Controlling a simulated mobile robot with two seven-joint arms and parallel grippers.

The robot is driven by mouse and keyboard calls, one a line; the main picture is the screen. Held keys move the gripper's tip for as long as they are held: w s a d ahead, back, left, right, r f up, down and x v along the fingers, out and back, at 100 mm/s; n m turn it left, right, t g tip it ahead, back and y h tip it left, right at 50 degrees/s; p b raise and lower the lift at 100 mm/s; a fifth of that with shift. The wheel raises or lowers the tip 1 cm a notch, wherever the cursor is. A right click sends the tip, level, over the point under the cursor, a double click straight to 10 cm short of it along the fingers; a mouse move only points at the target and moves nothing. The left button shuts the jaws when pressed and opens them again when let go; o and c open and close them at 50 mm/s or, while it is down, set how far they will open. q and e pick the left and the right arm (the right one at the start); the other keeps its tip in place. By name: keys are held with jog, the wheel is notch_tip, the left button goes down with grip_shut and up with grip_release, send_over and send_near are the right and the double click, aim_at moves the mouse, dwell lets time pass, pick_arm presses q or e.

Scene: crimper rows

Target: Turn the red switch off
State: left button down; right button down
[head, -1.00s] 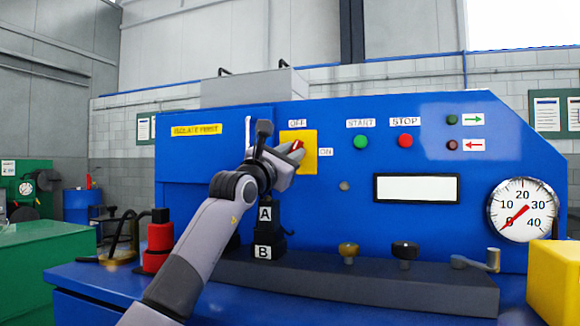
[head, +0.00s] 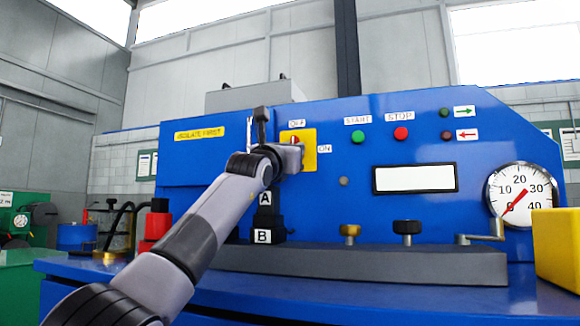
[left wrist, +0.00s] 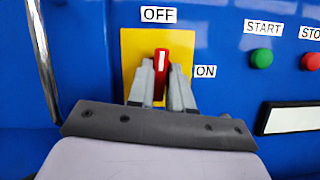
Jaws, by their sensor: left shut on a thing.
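The red switch (left wrist: 161,68) is a red handle with a white line, set on a yellow plate (left wrist: 131,49) on the blue machine panel. In the left wrist view the handle stands upright, its white line pointing up at the OFF label (left wrist: 158,15). The ON label (left wrist: 205,71) is to its right. My left gripper (left wrist: 160,82) is shut on the handle, one finger on each side. In the head view the gripper (head: 297,152) covers the lower part of the yellow plate (head: 311,136). My right gripper is not in view.
A dark lever (head: 261,120) stands just left of the plate, close to my wrist. The green START button (head: 358,137) and red STOP button (head: 401,133) are to the right. A yellow block (head: 556,249) sits at the lower right.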

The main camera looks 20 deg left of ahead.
pick_arm(q)
jog(key=shift+d+f+n+y+b, duration=0.3)
jog(key=shift+n+y+b, duration=0.15)
jog(key=shift+n, duration=0.35)
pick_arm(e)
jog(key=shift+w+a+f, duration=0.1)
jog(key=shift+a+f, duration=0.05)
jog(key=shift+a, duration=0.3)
pick_arm(q)
jog(key=shift+r+n, duration=0.1)
jog(key=shift+n, duration=0.3)
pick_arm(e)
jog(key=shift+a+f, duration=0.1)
pick_arm(q)
jog(key=shift+a+y, duration=0.15)
jog(key=shift+y, duration=0.2)
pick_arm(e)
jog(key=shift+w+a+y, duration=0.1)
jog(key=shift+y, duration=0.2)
pick_arm(q)
jog(key=c, duration=1.1)
grip_release()
jog(key=shift+s+a+r, duration=0.1)
jog(key=shift+a, duration=0.1)
